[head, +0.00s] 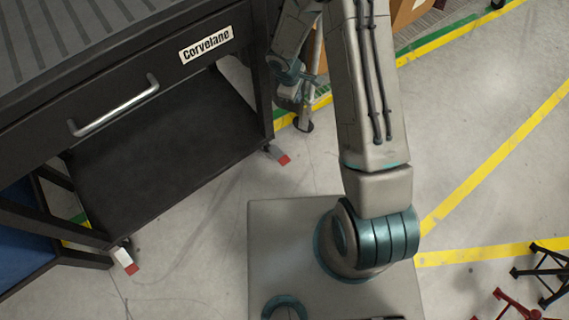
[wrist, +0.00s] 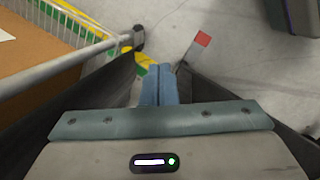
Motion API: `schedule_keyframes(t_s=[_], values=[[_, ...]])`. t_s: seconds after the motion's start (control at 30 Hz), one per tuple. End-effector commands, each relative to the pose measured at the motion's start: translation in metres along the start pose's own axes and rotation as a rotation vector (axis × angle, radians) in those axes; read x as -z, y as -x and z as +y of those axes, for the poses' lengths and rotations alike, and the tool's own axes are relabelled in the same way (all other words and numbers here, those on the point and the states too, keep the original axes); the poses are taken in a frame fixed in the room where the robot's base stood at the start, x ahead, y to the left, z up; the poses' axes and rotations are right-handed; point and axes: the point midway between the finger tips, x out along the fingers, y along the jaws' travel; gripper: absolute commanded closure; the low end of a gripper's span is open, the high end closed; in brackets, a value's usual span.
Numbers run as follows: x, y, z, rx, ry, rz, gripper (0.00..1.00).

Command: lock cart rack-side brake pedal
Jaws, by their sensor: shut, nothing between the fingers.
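The dark cart (head: 190,64) stands at the left in the head view, with two red-tipped pedals low at its near side. One pedal (head: 277,154) is at its right corner, closer to the rack area; the other (head: 126,262) is at its lower left corner. A red-tipped pedal (wrist: 202,40) shows in the wrist view, ahead and right of my fingertips, apart from them. It looks raised at an angle, but I cannot tell its lock state. My gripper (wrist: 158,86) is shut and empty. In the head view my gripper (head: 291,90) is beside the cart's right corner, partly hidden.
A grey post (head: 306,122) stands on the floor close to my gripper; it crosses the left of the wrist view (wrist: 70,66). Cardboard boxes (head: 405,12) are behind. Red and black stands (head: 515,305) sit at the lower right. Floor between cart and base is clear.

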Motion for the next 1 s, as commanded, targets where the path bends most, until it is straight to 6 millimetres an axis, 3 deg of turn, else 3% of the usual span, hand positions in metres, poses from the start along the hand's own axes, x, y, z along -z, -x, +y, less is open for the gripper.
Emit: schedule_keyframes(t_s=[0.03,0.1,0.2,0.4,0.6,1.0], values=[[0.013,-0.042,-0.014,0.019,0.053,0.003,1.00],[0.028,-0.082,-0.030,0.039,0.124,0.015,1.00],[0.046,-0.133,-0.054,0.067,0.218,0.035,1.00],[0.067,-0.203,-0.095,0.113,0.347,0.069,1.00],[0.075,-0.234,-0.117,0.136,0.406,0.088,1.00],[0.076,-0.236,-0.119,0.138,0.413,0.091,1.00]])
